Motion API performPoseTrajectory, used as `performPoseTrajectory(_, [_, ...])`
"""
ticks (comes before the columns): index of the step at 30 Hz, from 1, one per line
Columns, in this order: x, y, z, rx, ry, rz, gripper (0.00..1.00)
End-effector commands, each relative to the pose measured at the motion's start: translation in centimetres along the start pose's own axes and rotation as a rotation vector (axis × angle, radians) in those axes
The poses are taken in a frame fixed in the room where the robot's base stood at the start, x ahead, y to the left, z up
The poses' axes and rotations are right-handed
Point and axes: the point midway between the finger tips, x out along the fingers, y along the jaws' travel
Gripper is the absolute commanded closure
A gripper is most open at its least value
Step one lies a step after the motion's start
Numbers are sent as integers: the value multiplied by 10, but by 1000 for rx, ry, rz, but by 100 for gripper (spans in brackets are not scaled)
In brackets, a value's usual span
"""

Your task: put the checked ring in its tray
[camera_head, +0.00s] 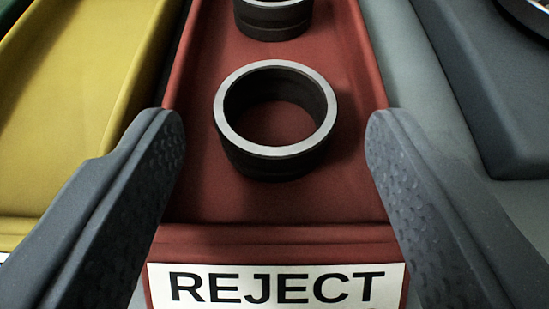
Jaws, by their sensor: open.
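A dark metal ring with a bright top rim (226,122) lies flat in the red tray (190,195), near its front end. The tray's front label reads REJECT. A second, similar ring (272,22) lies farther back in the same tray, cut off by the top of the picture. I cannot tell from the view which ring is the checked one. My gripper (275,135) is open, with one finger on each side of the nearer ring. Gaps show between the fingers and the ring, and nothing is held.
A yellow tray (60,90) stands to the left of the red one, with a bit of green (12,14) beyond it. A grey surface (420,80) lies to the right, with a dark grey raised block (490,90) on it. A dark round object (530,15) shows at the top right corner.

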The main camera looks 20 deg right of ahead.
Motion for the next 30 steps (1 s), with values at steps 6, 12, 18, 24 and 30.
performPoseTrajectory(6, [-41,-1,-2,-1,2,-2,45])
performPoseTrajectory(12, [-67,0,0,-2,-2,0,45])
performPoseTrajectory(18, [-79,0,0,1,0,0,45])
performPoseTrajectory(24, [-80,1,0,1,0,0,45])
performPoseTrajectory(30, [-87,-9,-15,11,-9,-36,45])
